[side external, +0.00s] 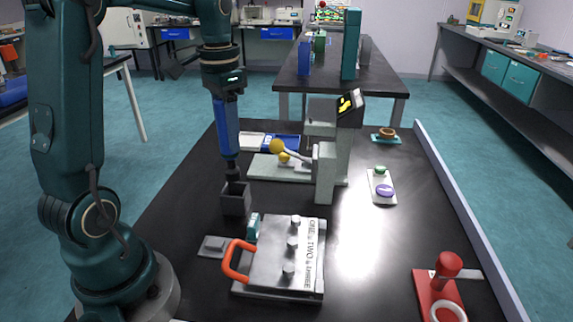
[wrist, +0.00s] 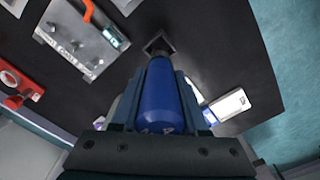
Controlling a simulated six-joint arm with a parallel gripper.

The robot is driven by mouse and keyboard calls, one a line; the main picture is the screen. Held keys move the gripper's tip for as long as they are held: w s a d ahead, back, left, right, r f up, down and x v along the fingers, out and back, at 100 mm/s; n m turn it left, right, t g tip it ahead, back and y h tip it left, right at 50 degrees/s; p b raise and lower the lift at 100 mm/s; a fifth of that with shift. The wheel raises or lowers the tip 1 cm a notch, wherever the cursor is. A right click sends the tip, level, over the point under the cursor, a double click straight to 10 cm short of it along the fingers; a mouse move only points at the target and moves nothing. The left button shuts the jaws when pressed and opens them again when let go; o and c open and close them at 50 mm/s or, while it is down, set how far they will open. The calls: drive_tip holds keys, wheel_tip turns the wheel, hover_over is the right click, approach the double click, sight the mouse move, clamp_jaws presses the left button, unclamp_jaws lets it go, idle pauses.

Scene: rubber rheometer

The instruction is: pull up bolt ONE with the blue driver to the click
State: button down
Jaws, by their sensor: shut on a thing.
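My gripper (side external: 224,92) is shut on the blue driver (side external: 226,125), which hangs upright with its dark shaft down. The shaft's tip is at the mouth of a dark square holder (side external: 235,200); I cannot tell whether it is inside or just above. In the wrist view the blue driver (wrist: 166,98) fills the jaws, and the holder (wrist: 158,45) is beyond its end. The grey mould plate (side external: 265,262) carries three bolts in a row beside a label strip. Bolt ONE (side external: 295,222) is the far one, by the word ONE. My gripper is left of and above the plate.
An orange handle (side external: 236,260) sticks out at the plate's left. A grey lever press (side external: 325,172) with yellow knobs stands behind. A red stand (side external: 446,272) is at the front right, and a button panel (side external: 381,187) at the right. The table's middle right is clear.

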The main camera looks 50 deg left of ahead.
drive_tip(key=shift+r, duration=0.95)
drive_tip(key=w+d+r+m, duration=0.1)
drive_tip(key=w+d+m, duration=0.1)
drive_tip(key=d, duration=0.5)
drive_tip(key=w+d+m, duration=0.2)
drive_tip(key=d+m, duration=0.2)
drive_tip(key=d, duration=0.3)
drive_tip(key=shift+w+d+r, duration=0.25)
drive_tip(key=shift+d+r, duration=0.1)
drive_tip(key=shift+d, duration=0.05)
drive_tip(key=shift+f, duration=2.8)
drive_tip(key=shift+f, duration=1.1)
drive_tip(key=shift+r, duration=2.55)
